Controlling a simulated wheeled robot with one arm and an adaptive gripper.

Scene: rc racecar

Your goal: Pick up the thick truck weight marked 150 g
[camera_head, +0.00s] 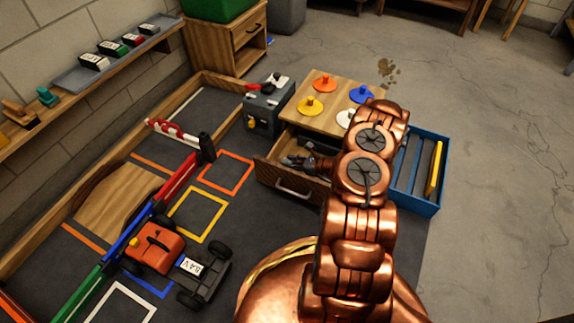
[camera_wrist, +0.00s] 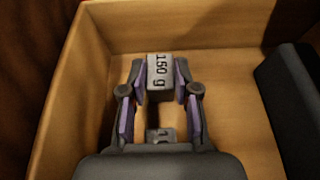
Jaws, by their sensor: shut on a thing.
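The weight marked 150 g (camera_wrist: 160,72) is a grey block with a pale label, seen in the wrist view. My gripper (camera_wrist: 164,88) is shut on it, with one finger on each side. Both are inside a wooden drawer (camera_wrist: 72,92). A second grey piece with a partly hidden marking (camera_wrist: 160,136) shows lower down between the fingers. In the head view my gripper (camera_head: 300,161) is over the open drawer (camera_head: 282,184), and the weight cannot be made out there. I cannot tell whether the weight touches the drawer floor.
A dark block (camera_wrist: 294,100) is at the right in the wrist view. The drawer cabinet top (camera_head: 325,117) holds coloured knobbed discs. A blue tray (camera_head: 412,203) stands right of it. An orange truck (camera_head: 158,246) is on the dark mat at left.

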